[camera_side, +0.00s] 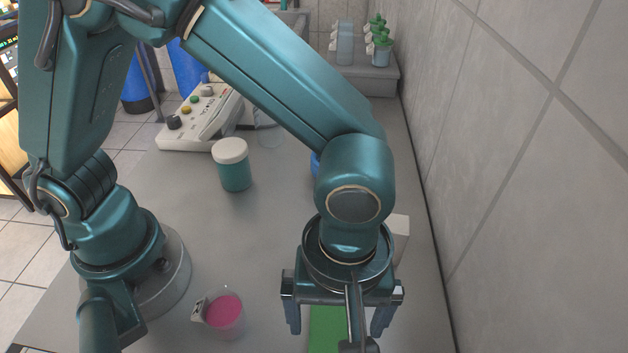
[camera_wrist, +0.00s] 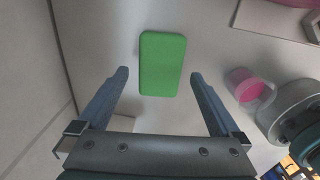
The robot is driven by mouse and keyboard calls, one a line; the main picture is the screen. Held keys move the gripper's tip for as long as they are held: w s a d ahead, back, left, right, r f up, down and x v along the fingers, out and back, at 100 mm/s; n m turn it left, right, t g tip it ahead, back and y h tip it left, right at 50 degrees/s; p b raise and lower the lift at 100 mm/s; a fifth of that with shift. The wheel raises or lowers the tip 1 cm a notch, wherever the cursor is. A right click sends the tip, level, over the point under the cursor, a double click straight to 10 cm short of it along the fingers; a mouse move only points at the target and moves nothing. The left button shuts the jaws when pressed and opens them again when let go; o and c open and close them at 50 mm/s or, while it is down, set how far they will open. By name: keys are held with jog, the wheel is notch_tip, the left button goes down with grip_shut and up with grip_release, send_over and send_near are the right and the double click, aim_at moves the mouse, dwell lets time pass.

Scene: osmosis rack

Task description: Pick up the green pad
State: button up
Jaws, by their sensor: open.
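The green pad (camera_wrist: 162,64) is a flat rounded rectangle lying on the grey table. In the wrist view it lies just beyond my fingertips, lined up with the gap between them. In the side view the pad (camera_side: 326,330) shows partly below my gripper, and part of it is hidden by the gripper and cut off by the frame's edge. My gripper (camera_side: 338,325) points down over the pad, open and empty. In the wrist view my gripper's (camera_wrist: 160,75) two fingers are wide apart, with nothing between them.
A beaker of pink liquid (camera_side: 224,314) stands left of my gripper. A white-lidded teal jar (camera_side: 233,166) stands farther back, near a control box (camera_side: 200,117). A white block (camera_side: 398,236) is partly hidden behind my wrist. The tiled wall (camera_side: 530,180) bounds the right.

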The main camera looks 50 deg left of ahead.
aim_at(335, 334)
jog(key=shift+f, duration=1.85)
jog(key=c, duration=1.2)
jog(key=shift+r, duration=0.1)
jog(key=shift+c, duration=0.2)
